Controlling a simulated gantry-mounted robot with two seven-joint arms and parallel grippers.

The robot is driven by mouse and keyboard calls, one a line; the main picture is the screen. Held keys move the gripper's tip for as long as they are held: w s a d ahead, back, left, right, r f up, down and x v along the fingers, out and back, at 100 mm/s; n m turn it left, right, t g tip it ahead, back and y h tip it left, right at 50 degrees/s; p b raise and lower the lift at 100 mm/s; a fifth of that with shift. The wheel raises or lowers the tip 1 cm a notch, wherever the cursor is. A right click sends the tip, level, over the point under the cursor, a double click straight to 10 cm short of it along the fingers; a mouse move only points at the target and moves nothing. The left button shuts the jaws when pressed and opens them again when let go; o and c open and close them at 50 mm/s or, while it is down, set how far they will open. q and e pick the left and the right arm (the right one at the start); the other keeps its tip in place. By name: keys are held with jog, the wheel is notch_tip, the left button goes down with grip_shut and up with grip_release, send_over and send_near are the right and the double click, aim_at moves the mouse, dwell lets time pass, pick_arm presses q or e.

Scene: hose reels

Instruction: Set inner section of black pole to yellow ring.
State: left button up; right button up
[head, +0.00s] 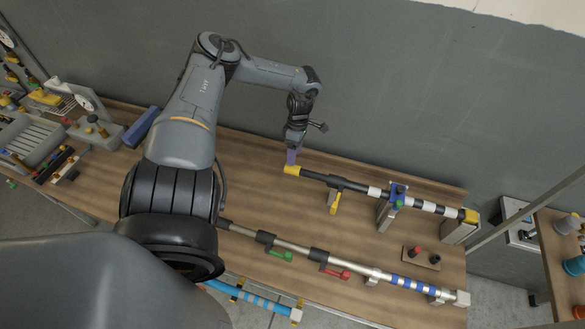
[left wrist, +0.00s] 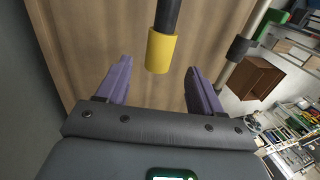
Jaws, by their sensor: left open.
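The black pole (head: 320,178) lies along the back of the bench, with a yellow end piece (head: 292,170) at its left end. To the right it has a collar with a yellow lever (head: 335,203), white bands, a blue bracket (head: 398,192) and a yellow part (head: 470,215) at the far end. My left gripper (head: 292,157) is at the pole's left end. In the left wrist view its purple fingers (left wrist: 158,68) are apart, with the yellow end piece (left wrist: 161,52) between them in the picture. Contact is not clear. My right gripper is not in view.
A silver pole (head: 300,248) with green and red levers lies nearer the front. A blue pole (head: 265,302) is below it. A small board (head: 420,257) with red and black knobs sits at right. Grey trays (head: 35,140) stand at left.

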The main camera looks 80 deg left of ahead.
pick_arm(q)
jog(key=shift+b+x, duration=1.2)
jog(key=shift+x, duration=1.8)
grip_shut()
